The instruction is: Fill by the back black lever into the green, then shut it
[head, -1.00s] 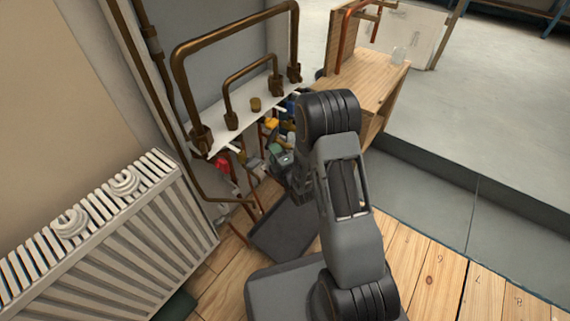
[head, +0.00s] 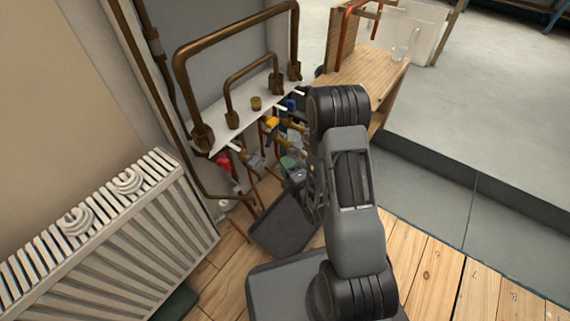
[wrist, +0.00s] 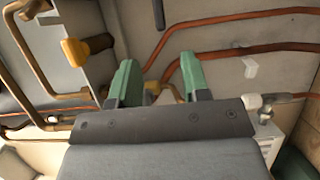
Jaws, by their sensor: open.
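My gripper (wrist: 160,80) is open in the wrist view, its two green fingers spread with nothing held between them. In the head view my gripper (head: 291,165) is low beside the pipework, partly hidden by my arm. A dark bar (wrist: 158,14) shows at the top of the wrist view, beyond the fingers; I cannot tell if it is the back black lever. Another short dark bar (wrist: 98,43) lies beside a yellow handle (wrist: 75,51), left of the fingers. A dark green thing (head: 178,304) lies by the radiator; I cannot tell if it is the green receptacle.
Copper pipes (head: 232,42) rise from a white shelf (head: 213,137) above several coloured valves, including a red one (head: 224,163). A white radiator (head: 100,235) stands left. Floor is open at right.

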